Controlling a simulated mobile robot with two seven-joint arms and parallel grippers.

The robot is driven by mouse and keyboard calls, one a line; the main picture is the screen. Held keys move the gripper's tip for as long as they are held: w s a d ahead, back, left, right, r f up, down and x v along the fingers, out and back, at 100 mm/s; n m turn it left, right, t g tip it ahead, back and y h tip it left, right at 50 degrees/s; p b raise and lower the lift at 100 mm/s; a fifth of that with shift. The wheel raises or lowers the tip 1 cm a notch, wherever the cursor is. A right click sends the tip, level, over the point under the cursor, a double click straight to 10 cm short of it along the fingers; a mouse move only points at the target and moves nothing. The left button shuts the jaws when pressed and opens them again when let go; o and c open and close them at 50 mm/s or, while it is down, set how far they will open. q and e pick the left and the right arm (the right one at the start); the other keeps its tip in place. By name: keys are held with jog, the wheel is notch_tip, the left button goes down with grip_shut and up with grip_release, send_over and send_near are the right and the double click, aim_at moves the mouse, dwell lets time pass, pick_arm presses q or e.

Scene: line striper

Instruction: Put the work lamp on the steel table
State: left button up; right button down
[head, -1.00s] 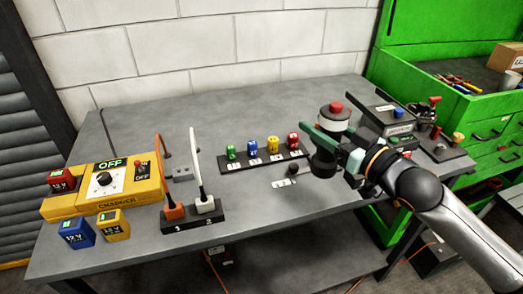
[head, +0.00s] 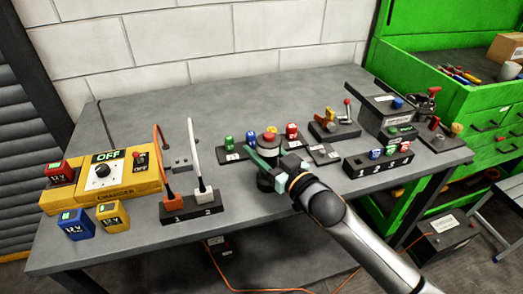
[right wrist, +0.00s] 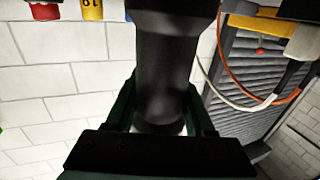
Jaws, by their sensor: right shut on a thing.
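The work lamp, a dark cylinder with a grey band and red top (head: 268,140), is upright in my right gripper (head: 266,160). The green fingers are shut around its body. In the right wrist view the lamp's black body (right wrist: 165,60) stands between the fingers of my right gripper (right wrist: 165,115). The lamp is over the front middle of the grey steel table (head: 250,100); I cannot tell whether its base touches the top. My left gripper is not in view.
Behind the lamp is a strip with small coloured blocks (head: 291,131). Left are a plug holder (head: 192,208), yellow charger (head: 120,176) and blue battery (head: 75,225). Right are a rack (head: 380,165) and lever device (head: 335,128). The table's back is clear.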

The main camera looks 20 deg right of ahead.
jog(key=shift+f, duration=0.15)
jog(key=shift+f, duration=0.15)
jog(key=shift+c, duration=1.3)
grip_release()
jog(key=v, duration=1.2)
jog(key=shift+b, duration=0.4)
